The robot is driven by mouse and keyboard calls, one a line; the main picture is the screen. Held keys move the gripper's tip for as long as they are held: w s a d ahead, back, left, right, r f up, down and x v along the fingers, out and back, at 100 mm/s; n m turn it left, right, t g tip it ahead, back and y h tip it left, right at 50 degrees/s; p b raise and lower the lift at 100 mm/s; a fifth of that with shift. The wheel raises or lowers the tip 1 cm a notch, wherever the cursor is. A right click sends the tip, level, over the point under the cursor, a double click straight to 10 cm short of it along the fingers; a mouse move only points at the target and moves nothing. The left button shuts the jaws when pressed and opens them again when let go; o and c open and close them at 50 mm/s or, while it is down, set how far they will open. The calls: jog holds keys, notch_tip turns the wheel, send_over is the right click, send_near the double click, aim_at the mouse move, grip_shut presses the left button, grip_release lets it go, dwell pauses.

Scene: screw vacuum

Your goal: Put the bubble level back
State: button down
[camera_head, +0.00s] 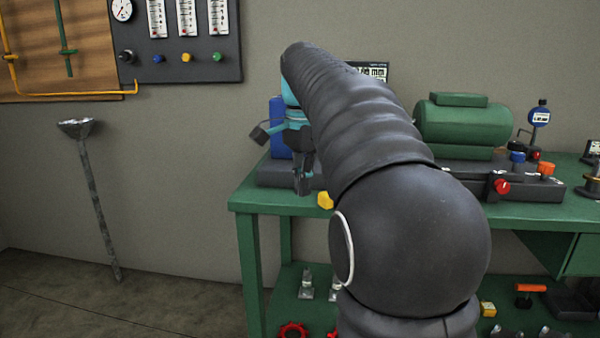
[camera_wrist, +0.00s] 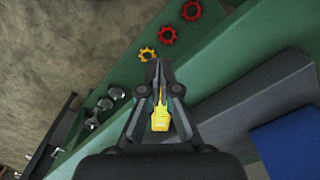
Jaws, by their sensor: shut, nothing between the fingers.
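A small yellow block (camera_head: 325,200), which looks like the bubble level, sits at the front edge of the green bench top, just right of my gripper. It also shows in the wrist view (camera_wrist: 160,122), seen through the gap between my finger linkages. My gripper (camera_head: 302,188) points down by the bench's front left edge, left of the block. In the wrist view my gripper (camera_wrist: 157,68) has its fingertips together with nothing between them. My arm hides much of the bench behind it.
The green bench (camera_head: 245,206) carries a dark base with a blue block (camera_head: 278,125), a green motor-like body (camera_head: 460,122) and a dial gauge (camera_head: 539,115). Several small parts lie on the lower shelf, including a yellow wheel (camera_wrist: 147,54).

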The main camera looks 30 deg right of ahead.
jog(key=shift+w+d+f, duration=0.2)
jog(key=shift+d+f, duration=0.75)
jog(key=shift+f, duration=0.1)
jog(key=shift+w+d+f, duration=0.2)
jog(key=shift+d+f, duration=0.75)
jog(key=shift+f, duration=0.1)
jog(key=shift+w+d+p, duration=0.2)
jog(key=shift+d+p, duration=0.5)
jog(key=shift+d, duration=0.1)
jog(key=shift+a, duration=0.15)
